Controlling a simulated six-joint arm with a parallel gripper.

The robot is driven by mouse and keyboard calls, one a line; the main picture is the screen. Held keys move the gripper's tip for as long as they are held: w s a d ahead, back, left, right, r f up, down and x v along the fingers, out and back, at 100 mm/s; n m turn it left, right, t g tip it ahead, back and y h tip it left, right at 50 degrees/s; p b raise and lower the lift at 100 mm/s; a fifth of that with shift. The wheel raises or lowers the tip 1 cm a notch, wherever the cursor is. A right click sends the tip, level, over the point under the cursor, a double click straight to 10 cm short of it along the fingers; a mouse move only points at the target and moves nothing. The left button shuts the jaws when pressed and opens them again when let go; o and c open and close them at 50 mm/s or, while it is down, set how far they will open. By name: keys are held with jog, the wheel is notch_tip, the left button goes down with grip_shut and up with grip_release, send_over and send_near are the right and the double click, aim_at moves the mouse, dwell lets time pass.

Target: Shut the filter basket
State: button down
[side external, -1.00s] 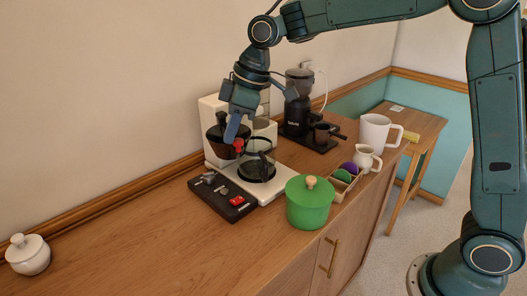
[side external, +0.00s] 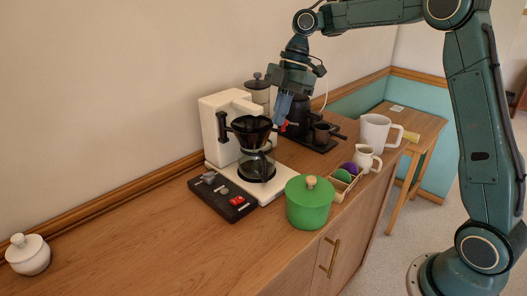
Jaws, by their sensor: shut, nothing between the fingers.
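The white coffee maker (side external: 222,105) stands on the counter against the wall. Its black cone-shaped filter basket (side external: 251,131) sits in front of the tower, above the glass carafe (side external: 257,168). I cannot tell from this angle whether the basket is fully in under the head. A black upright piece (side external: 222,125) shows at the basket's left. My gripper (side external: 283,126), with red fingertips, is shut and empty just right of the basket's rim. A narrow gap shows between them in the picture; their depth apart is unclear.
A black grinder or espresso unit (side external: 318,128) stands behind my gripper. A green lidded pot (side external: 309,203), a black switch box (side external: 222,196), a divided tray (side external: 344,184), a white jug (side external: 366,158) and a large mug (side external: 376,131) are nearby. The counter's left is mostly clear.

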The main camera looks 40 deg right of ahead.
jog(key=w+d, duration=0.3)
jog(key=d, duration=0.2)
jog(key=shift+d, duration=0.4)
dwell(0.4)
jog(key=shift+a, duration=0.1)
